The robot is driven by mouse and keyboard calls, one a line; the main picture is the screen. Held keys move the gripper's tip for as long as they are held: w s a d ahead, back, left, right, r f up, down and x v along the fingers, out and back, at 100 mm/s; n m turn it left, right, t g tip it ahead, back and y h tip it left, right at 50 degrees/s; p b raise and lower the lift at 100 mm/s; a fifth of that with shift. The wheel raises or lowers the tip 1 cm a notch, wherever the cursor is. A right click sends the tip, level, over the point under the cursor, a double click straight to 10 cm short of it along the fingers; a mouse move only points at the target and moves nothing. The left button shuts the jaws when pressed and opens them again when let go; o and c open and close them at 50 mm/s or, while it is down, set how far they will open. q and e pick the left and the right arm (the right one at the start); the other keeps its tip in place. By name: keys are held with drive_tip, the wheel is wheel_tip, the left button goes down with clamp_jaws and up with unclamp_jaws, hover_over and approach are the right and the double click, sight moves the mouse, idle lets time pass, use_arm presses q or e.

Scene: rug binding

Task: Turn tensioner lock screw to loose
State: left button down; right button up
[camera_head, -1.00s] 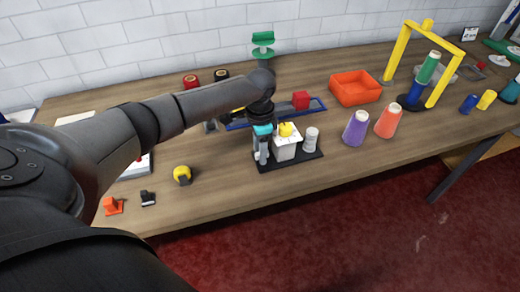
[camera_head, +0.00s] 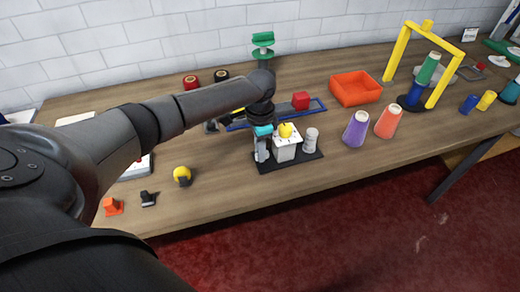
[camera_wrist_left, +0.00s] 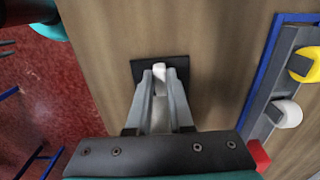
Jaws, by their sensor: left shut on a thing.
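The tensioner is on a small black base (camera_head: 290,158) on the table, with a white block (camera_head: 285,149), a yellow knob (camera_head: 286,130) on the block and a grey-white cylinder (camera_head: 311,139). My left gripper (camera_head: 262,156) points down at the base's left end, beside the block. In the left wrist view its fingers (camera_wrist_left: 160,88) are shut on a small white piece (camera_wrist_left: 158,70) above the black base (camera_wrist_left: 140,68). This piece appears to be the lock screw; the fingers hide most of it, so its turn angle cannot be told. My right gripper is not in view.
A blue-edged tray (camera_head: 318,108) with a red block (camera_head: 301,101) lies behind. An orange bin (camera_head: 356,89), a purple cone (camera_head: 356,129) and an orange cone (camera_head: 389,121) stand right. A yellow round object (camera_head: 182,174) sits left. The table front is mostly clear.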

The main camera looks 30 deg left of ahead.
use_arm(q)
drive_tip(key=n+p, duration=0.3)
drive_tip(key=p, duration=0.1)
drive_tip(key=n+p, duration=0.3)
drive_tip(key=p, duration=0.1)
drive_tip(key=shift+s+d+r, duration=0.1)
drive_tip(key=shift+d+r, duration=0.1)
drive_tip(key=n+p, duration=0.2)
drive_tip(key=shift+d+n, duration=0.1)
drive_tip(key=shift+n, duration=0.2)
drive_tip(key=n+p, duration=0.2)
drive_tip(key=n, duration=0.1)
drive_tip(key=shift+d+f+n, duration=0.1)
drive_tip(key=shift+n, duration=0.2)
drive_tip(key=shift+n+p, duration=0.9)
drive_tip(key=shift+n, duration=1.1)
drive_tip(key=shift+f, duration=0.1)
drive_tip(key=c, duration=0.8)
unclamp_jaws()
